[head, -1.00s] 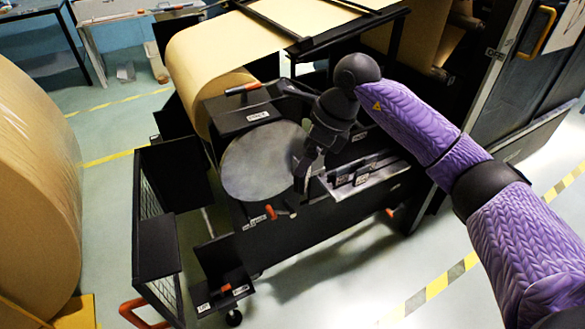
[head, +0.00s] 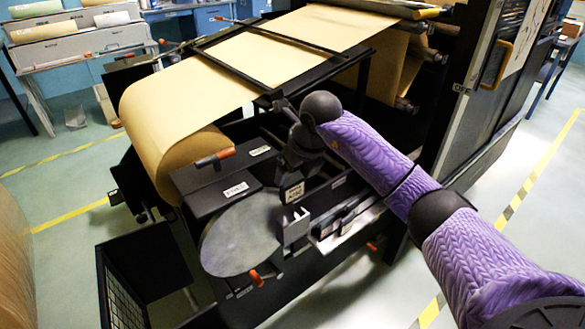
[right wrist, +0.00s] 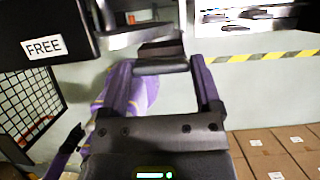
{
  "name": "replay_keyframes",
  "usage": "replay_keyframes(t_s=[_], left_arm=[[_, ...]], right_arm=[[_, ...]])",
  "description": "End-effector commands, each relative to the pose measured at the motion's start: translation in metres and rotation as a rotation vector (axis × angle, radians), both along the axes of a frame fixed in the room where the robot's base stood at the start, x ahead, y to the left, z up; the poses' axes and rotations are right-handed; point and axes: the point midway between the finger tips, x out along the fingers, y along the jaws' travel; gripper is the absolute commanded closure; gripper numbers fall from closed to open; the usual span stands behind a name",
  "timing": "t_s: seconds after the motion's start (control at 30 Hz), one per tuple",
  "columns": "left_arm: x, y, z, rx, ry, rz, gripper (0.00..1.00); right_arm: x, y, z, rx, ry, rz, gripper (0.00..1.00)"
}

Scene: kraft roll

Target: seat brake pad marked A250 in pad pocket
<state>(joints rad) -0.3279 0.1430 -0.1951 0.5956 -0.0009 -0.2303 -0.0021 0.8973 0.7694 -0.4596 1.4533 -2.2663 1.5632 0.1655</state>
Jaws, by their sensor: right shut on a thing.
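My right gripper (head: 291,180) is shut on a dark brake pad (head: 292,192) with a white label, too small to read surely. The pad also shows between the fingertips in the right wrist view (right wrist: 160,48). In the head view the pad is beside the round grey disc (head: 240,235), just above and behind a grey metal bracket (head: 297,226), which looks like the pad pocket. I cannot tell whether pad and bracket touch. My left gripper is not in view.
A grey tray (head: 352,226) with dark pads lies right of the bracket. A black box with a white label (head: 236,189) stands behind the disc. Floor is clear at the front right.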

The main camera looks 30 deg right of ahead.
Motion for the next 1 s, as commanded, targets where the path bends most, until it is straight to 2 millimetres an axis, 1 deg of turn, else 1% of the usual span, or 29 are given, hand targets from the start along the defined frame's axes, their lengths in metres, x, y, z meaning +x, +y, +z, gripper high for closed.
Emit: replay_keyframes(t_s=[0.03, 0.3, 0.6, 1.0], left_arm=[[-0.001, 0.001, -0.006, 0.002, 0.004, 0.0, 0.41], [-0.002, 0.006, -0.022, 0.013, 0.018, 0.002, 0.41], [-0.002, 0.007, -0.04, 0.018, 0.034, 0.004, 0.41], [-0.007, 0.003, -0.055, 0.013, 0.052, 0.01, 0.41]], right_arm=[[0.0, 0.0, -0.007, 0.001, 0.001, 0.0, 1.0], [0.0, 0.0, -0.026, 0.0, 0.001, 0.001, 1.0], [0.0, 0.0, -0.047, -0.001, 0.002, 0.002, 1.0], [0.0, 0.0, -0.073, 0.0, 0.001, 0.002, 1.0]])
